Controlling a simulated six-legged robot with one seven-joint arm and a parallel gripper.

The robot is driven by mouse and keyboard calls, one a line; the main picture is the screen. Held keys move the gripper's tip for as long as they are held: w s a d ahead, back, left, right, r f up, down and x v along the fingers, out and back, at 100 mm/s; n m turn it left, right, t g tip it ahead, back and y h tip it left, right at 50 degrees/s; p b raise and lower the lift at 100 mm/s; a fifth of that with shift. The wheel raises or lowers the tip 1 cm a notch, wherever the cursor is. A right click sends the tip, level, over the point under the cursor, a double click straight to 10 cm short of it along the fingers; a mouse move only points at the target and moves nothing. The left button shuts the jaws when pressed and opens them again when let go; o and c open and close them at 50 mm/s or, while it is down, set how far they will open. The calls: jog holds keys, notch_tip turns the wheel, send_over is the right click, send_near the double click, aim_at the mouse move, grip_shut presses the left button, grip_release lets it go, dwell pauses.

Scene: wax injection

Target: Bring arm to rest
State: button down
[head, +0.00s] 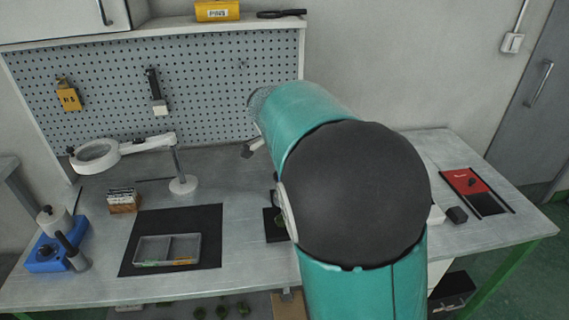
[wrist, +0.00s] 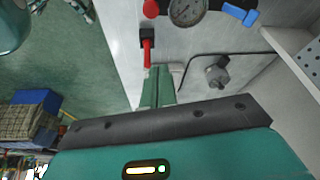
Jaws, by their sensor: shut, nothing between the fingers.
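My gripper (wrist: 157,78) shows in the wrist view as green fingers beyond its dark front edge. The fingers are shut with nothing between them. They point toward a pale metal panel with a red-handled lever (wrist: 147,52) and a grey fitting (wrist: 217,72); whether they touch anything cannot be told. In the head view my bent teal arm fills the middle right, and I cannot make out the fingers there.
A workbench (head: 90,285) holds a black mat (head: 128,258) with a grey tray (head: 150,247), a magnifier lamp (head: 184,184), a blue device (head: 45,257) and a red-black case (head: 467,181). A pegboard (head: 110,90) stands behind. A pressure gauge (wrist: 187,10) and blue handle (wrist: 240,14) lie ahead.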

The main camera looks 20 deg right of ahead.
jog(key=s+a+r+n+t+y, duration=0.1)
jog(key=s+a+n, duration=0.1)
jog(key=s+n, duration=0.3)
jog(key=s+a+r+n+t+y, duration=0.1)
jog(key=s+a+n+t, duration=0.1)
jog(key=s+n, duration=0.4)
jog(key=s+a+r+n+t+y, duration=0.2)
jog(key=s+n, duration=0.4)
jog(key=s, duration=0.7)
jog(key=shift+s+a, duration=0.2)
jog(key=shift+a, duration=0.65)
